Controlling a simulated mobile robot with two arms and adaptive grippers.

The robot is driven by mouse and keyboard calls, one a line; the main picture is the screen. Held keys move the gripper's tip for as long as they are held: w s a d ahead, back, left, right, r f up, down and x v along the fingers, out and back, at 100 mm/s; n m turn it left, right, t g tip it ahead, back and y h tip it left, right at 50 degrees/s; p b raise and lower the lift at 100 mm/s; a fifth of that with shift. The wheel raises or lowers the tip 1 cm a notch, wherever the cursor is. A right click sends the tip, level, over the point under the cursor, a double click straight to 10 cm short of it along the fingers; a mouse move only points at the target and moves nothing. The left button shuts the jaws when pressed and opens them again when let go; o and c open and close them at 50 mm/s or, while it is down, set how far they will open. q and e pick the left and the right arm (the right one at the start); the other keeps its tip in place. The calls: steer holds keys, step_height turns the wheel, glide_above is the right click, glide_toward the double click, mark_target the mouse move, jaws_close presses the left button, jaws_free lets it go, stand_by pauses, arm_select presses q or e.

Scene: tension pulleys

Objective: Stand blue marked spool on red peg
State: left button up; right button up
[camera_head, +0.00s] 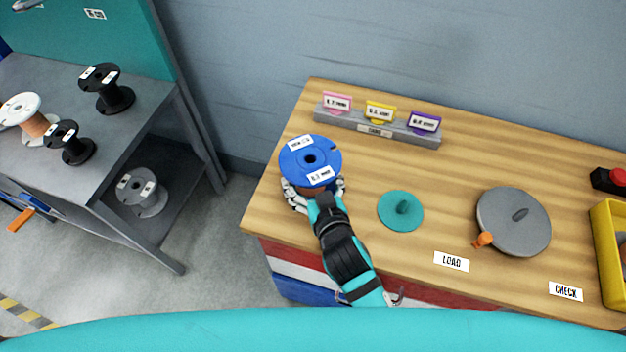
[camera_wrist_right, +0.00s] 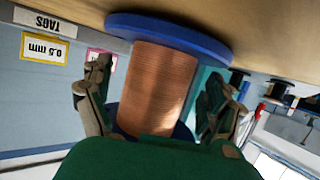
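The blue spool (camera_head: 322,150) has blue flanges, white labels and a copper-coloured winding. It stands upright at the left end of the wooden bench. My right gripper (camera_head: 314,193) reaches it from the front, low under its top flange. In the right wrist view, which is upside down, its fingers (camera_wrist_right: 160,95) flank the winding (camera_wrist_right: 158,88) with small gaps showing, so it looks open around the spool. The lower flange (camera_wrist_right: 165,35) is close to the bench top. No red peg can be made out. My left gripper is not in view.
A teal disc with a knob (camera_head: 400,211) and a grey disc with an orange handle (camera_head: 514,222) lie to the right. A tag rack (camera_head: 378,128) stands behind. A yellow bin (camera_head: 609,262) is at the right edge. Several other spools are on a grey cart (camera_head: 146,100) at left.

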steer(key=shift+s, duration=0.2)
steer(key=v, duration=1.1)
steer(key=shift+s+d+r, duration=0.1)
steer(key=shift+s+r, duration=0.1)
steer(key=shift+s, duration=0.15)
